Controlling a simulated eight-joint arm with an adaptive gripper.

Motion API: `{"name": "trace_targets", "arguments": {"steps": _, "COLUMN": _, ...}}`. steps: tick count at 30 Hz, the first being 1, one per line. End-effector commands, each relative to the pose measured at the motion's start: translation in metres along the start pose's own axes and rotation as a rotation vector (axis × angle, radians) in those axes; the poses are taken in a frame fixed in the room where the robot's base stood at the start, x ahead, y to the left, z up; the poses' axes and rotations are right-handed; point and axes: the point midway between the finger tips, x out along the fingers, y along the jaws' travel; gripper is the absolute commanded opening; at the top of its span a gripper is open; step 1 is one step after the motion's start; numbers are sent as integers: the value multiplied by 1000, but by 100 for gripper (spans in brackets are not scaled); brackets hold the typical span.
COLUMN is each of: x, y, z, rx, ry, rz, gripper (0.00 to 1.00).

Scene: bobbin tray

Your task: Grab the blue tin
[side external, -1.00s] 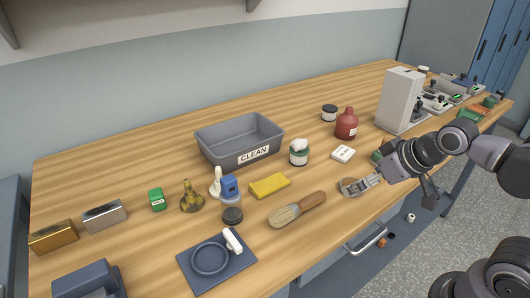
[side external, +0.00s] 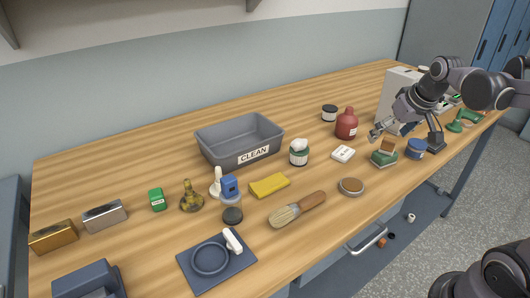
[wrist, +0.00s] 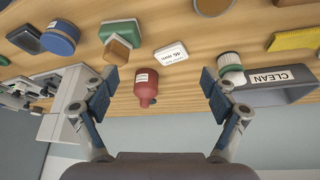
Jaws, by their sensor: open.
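The blue tin (side external: 416,148) is a short round can with a pale label, standing upright on the bench at the right in the side view. In the wrist view the blue tin (wrist: 60,38) is at the upper left, outside the space between the fingers. My gripper (side external: 376,133) is raised above the bench, left of the tin and apart from it. In the wrist view my gripper (wrist: 159,80) has its fingers spread wide with nothing held.
A green block with a brown top (side external: 385,155) stands just left of the tin. A red bottle (side external: 346,125), white labelled box (side external: 343,154) and round brown-topped tin (side external: 351,186) are nearby. A grey machine (side external: 392,90) stands behind my gripper.

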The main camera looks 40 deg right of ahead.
Motion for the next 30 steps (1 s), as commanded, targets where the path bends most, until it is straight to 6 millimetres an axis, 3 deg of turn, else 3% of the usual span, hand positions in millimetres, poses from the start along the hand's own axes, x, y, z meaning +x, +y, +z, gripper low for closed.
{"name": "trace_targets", "arguments": {"steps": 1, "x": 4, "y": 25, "z": -11, "rx": 44, "ry": -19, "rz": 20, "gripper": 85}}
{"name": "trace_targets", "arguments": {"steps": 6, "x": 19, "y": 102, "z": -29, "rx": 161, "ry": -84, "rz": 66, "gripper": 85}}
{"name": "trace_targets", "arguments": {"steps": 9, "x": 26, "y": 144, "z": -31, "rx": 221, "ry": -116, "rz": 84, "gripper": 85}}
{"name": "trace_targets", "arguments": {"steps": 13, "x": 33, "y": 183, "z": -29, "rx": 275, "ry": -144, "rz": 97, "gripper": 85}}
{"name": "trace_targets", "arguments": {"steps": 18, "x": 39, "y": 203, "z": -26, "rx": 301, "ry": -159, "rz": 101, "gripper": 85}}
{"name": "trace_targets", "arguments": {"steps": 30, "x": 87, "y": 207, "z": -19, "rx": 302, "ry": -159, "rz": 102, "gripper": 85}}
